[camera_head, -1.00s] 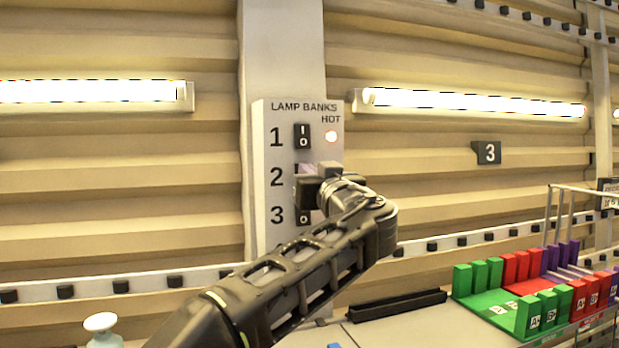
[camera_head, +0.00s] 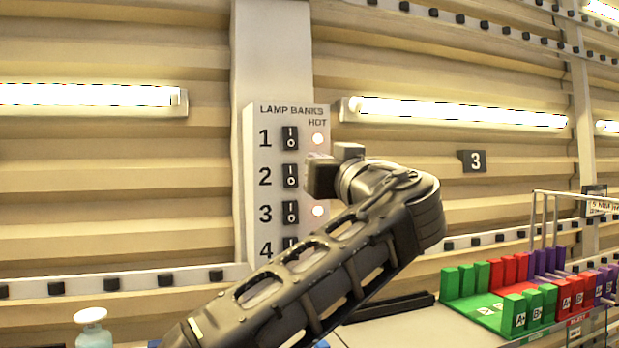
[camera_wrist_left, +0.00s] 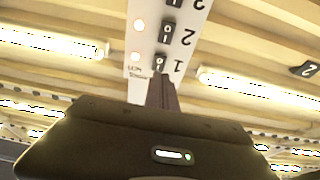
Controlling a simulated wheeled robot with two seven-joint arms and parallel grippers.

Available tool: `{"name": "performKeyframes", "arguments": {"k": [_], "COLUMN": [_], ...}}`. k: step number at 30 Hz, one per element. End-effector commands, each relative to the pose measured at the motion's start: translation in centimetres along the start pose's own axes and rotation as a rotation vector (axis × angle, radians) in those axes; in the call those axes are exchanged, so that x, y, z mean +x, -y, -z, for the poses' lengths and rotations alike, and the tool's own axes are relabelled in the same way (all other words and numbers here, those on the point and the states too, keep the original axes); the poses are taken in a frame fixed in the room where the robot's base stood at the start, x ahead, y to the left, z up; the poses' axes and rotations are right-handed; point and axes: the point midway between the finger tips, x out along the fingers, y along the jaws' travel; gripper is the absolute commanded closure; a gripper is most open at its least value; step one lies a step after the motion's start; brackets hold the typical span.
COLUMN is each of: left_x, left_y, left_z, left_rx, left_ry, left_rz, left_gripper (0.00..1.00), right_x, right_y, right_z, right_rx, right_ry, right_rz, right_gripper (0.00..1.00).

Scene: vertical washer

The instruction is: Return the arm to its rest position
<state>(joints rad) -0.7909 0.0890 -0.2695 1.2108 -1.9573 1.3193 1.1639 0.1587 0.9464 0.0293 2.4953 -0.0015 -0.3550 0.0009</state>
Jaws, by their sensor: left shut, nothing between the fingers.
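The white lamp bank panel (camera_head: 258,190) stands on a wall post in the head view. It has numbered black rocker switches, with switch 1 (camera_head: 290,138), switch 2 (camera_head: 290,176) and switch 3 (camera_head: 290,212) clear of the arm. Lights glow beside rows 1 and 3; my gripper hides the row 2 light there. In the left wrist view the panel (camera_wrist_left: 152,40) appears upside down, with lights lit beside rows 1 and 2. My left gripper (camera_head: 322,177) is shut and empty, in front of the panel's right side. Its closed fingers (camera_wrist_left: 161,92) show in the wrist view. My right gripper is not in view.
A rack of green, red and purple blocks (camera_head: 500,312) stands on the counter at lower right. A bottle with a pale cap (camera_head: 90,316) is at lower left. Tube lamps (camera_head: 450,112) are on the ribbed wall.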

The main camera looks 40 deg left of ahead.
Motion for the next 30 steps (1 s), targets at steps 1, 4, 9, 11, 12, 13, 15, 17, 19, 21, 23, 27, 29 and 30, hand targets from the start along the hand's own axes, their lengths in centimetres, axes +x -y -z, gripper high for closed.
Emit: {"name": "performKeyframes", "arguments": {"k": [1,4,9,11,12,13,15,17,19,21,23,27,29,30], "left_x": [-0.6,-1.2,-1.4,-1.4,-1.4,-1.4,-1.4,-1.4,-1.4,-1.4,-1.4,-1.4,-1.7,-2.1], "left_y": [0.0,0.0,0.1,0.1,0.1,0.1,0.0,0.0,0.0,0.0,0.0,-1.4,-3.4,-5.0], "left_z": [0.1,0.4,0.6,0.6,0.6,0.6,0.6,0.5,0.5,0.5,0.5,0.8,0.3,-0.4], "left_rx": [0.000,0.000,0.001,0.001,0.001,0.001,0.001,0.001,0.001,0.001,0.008,0.085,0.133,0.168], "left_ry": [0.000,0.000,0.000,0.000,0.000,0.000,0.000,0.000,0.000,0.000,0.000,-0.014,-0.009,-0.002], "left_rz": [0.000,0.001,0.002,0.002,0.002,0.002,0.002,0.002,0.002,0.002,0.002,-0.058,-0.135,-0.193], "left_gripper": [1.00,1.00,1.00,1.00,1.00,1.00,1.00,1.00,1.00,1.00,1.00,1.00,1.00,1.00], "right_x": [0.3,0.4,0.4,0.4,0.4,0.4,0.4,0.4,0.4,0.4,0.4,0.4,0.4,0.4], "right_y": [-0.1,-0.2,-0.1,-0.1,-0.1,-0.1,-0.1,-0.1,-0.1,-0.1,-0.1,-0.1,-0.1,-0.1], "right_z": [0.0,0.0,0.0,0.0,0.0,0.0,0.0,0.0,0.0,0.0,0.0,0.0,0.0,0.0], "right_rx": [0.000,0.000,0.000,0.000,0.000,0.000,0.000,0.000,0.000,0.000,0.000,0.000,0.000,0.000], "right_ry": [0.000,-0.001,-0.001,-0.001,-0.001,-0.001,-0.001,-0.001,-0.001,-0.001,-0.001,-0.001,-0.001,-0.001], "right_rz": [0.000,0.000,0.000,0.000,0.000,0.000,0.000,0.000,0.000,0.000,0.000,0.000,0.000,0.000], "right_gripper": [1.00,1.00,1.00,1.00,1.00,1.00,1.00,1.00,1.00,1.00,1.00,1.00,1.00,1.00]}}
